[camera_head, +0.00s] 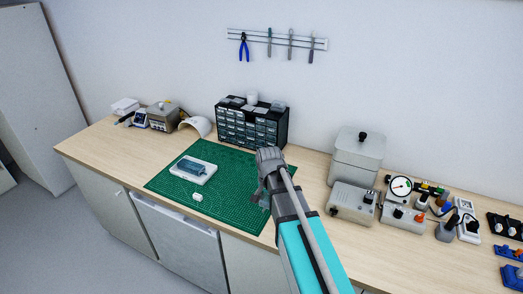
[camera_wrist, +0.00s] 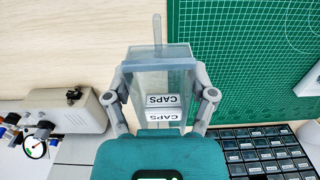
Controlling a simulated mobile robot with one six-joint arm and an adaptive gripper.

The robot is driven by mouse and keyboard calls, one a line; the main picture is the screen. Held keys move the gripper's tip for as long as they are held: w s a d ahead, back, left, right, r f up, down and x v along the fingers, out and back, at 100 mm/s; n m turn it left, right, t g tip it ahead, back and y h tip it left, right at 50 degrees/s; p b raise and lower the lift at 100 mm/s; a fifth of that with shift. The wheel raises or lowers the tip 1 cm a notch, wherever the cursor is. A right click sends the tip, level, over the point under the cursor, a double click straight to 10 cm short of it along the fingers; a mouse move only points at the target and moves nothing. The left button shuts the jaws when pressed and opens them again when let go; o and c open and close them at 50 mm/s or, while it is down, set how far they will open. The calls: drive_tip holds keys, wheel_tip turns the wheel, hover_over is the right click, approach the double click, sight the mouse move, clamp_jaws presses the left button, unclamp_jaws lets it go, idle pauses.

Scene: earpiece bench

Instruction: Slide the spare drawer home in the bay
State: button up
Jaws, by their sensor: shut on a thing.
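My gripper (camera_wrist: 160,72) is shut on a clear blue-grey plastic drawer (camera_wrist: 150,58), one finger along each side. Two white CAPS labels show upside down at its near end, and a thin grey strip sticks out beyond its far end. In the head view my gripper (camera_head: 268,162) is above the right part of the green mat, and the held drawer cannot be made out behind it. The dark cabinet (camera_head: 284,126) of small drawers stands behind the mat. It also shows at the lower right of the wrist view (camera_wrist: 234,158), apart from the held drawer. I cannot tell which bay is empty.
A white tray (camera_head: 208,179) with a blue-grey box and a small white block (camera_head: 197,197) are on the green mat (camera_head: 165,183). A grey canister (camera_head: 358,160) and instrument boxes (camera_head: 352,203) stand right. Small items top the cabinet. The mat's front is mostly clear.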

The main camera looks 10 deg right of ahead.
idle(0.3)
drive_tip(key=shift+f+b, duration=1.2)
drive_tip(key=shift+b, duration=0.05)
drive_tip(key=shift+s, duration=0.1)
